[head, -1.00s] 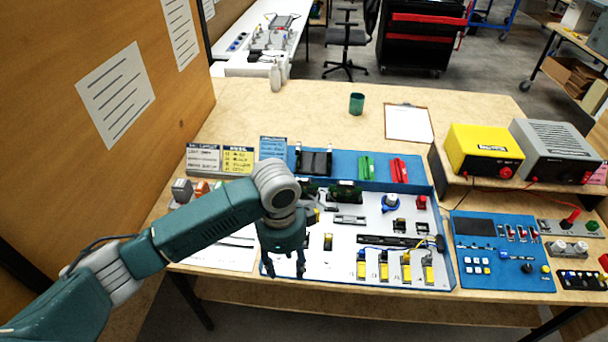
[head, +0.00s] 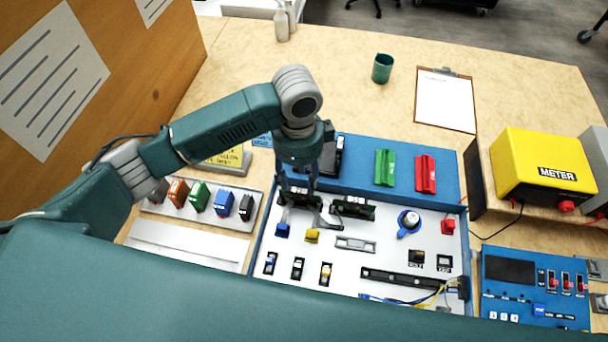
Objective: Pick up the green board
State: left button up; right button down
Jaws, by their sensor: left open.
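A brighter green part (head: 385,168) sits on the blue back strip beside a red part (head: 425,173). My right gripper is not in view.
A yellow meter (head: 540,165) stands at the right. A green cup (head: 382,68) and a clipboard (head: 445,100) are on the clear rear table. A rack of coloured blocks (head: 222,201) is left of the panel. My own teal link covers the bottom of the view.

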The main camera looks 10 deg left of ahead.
aim_at(299, 196)
pick_arm(q)
jog(key=f, duration=0.4)
jog(key=shift+s+f+p, duration=0.25)
jog(key=shift+s+p, duration=0.05)
jog(key=shift+p, duration=0.05)
jog(key=shift+f, duration=0.25)
jog(key=f+p, duration=0.1)
jog(key=f, duration=0.3)
jog(key=shift+w+a+f+p, duration=0.1)
jog(key=shift+w+f+p, duration=0.1)
jog(key=shift+p, duration=0.2)
jog(key=shift+f, duration=0.45)
jog(key=c, duration=0.8)
grip_shut()
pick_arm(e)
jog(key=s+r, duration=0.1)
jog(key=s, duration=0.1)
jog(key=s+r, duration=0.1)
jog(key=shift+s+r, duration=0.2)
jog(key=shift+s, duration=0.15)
